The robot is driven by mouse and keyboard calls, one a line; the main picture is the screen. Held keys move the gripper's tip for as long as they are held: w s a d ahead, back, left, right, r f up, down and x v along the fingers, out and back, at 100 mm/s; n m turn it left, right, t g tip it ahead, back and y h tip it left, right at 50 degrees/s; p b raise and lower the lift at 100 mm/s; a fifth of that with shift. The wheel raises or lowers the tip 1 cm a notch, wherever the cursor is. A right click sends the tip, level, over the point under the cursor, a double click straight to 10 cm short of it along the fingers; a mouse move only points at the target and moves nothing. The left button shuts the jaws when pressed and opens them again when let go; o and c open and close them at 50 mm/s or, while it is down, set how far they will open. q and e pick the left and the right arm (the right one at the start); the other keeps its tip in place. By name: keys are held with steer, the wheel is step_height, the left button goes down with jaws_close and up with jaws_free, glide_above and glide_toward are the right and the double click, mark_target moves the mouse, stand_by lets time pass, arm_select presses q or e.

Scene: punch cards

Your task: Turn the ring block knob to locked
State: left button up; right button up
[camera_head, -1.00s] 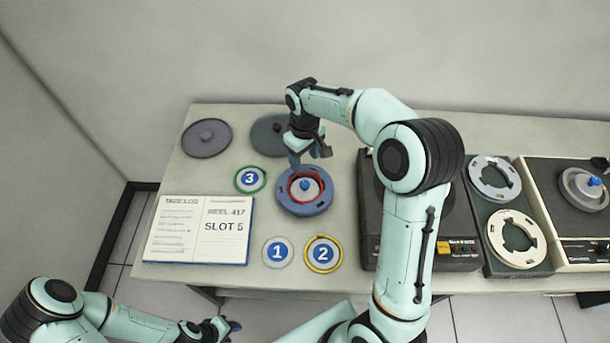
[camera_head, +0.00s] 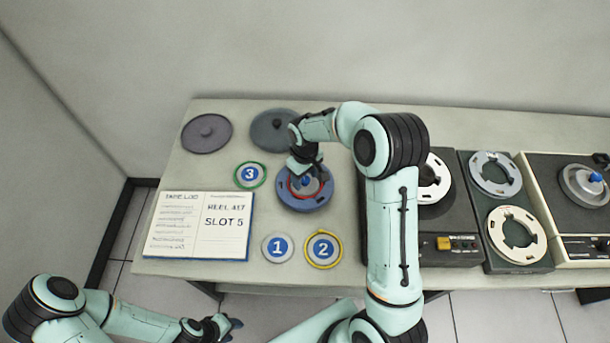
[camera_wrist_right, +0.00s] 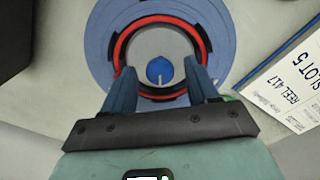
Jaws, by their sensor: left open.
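The ring block is a blue disc (camera_head: 309,203) with a red ring around a grey centre. Its blue knob (camera_wrist_right: 160,70) sits in the middle, with a pale line pointing toward my gripper in the right wrist view. My right gripper (camera_wrist_right: 161,88) is open over the disc, its two blue fingers on either side of the knob and apart from it. In the head view this gripper (camera_head: 307,172) partly covers the ring. My left gripper (camera_head: 226,326) is open and empty in front of the table.
An open log book (camera_head: 204,240) reading "REEL 417, SLOT 5" lies to the left. Numbered discs 1 (camera_head: 278,248), 2 (camera_head: 323,248) and 3 (camera_head: 250,174) surround the block. Grey lids (camera_head: 207,133) lie behind. A dark reel machine (camera_head: 450,225) stands to the right, partly behind my right arm.

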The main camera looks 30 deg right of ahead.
steer(key=c, duration=1)
arm_select(q)
steer(key=shift+s+f, duration=0.1)
steer(key=shift+s, duration=0.05)
arm_select(e)
steer(key=shift+m+b, duration=0.45)
steer(key=shift+m, duration=0.85)
steer(key=m, duration=0.3)
steer(key=shift+m+b, duration=0.3)
steer(key=shift+b, duration=0.1)
steer(key=m, duration=0.3)
steer(key=shift+m, duration=0.3)
arm_select(q)
steer(key=shift+s+f, duration=1.3)
steer(key=shift+s, duration=0.05)
arm_select(e)
steer(key=shift+r+m, duration=0.1)
steer(key=shift+m, duration=1.9)
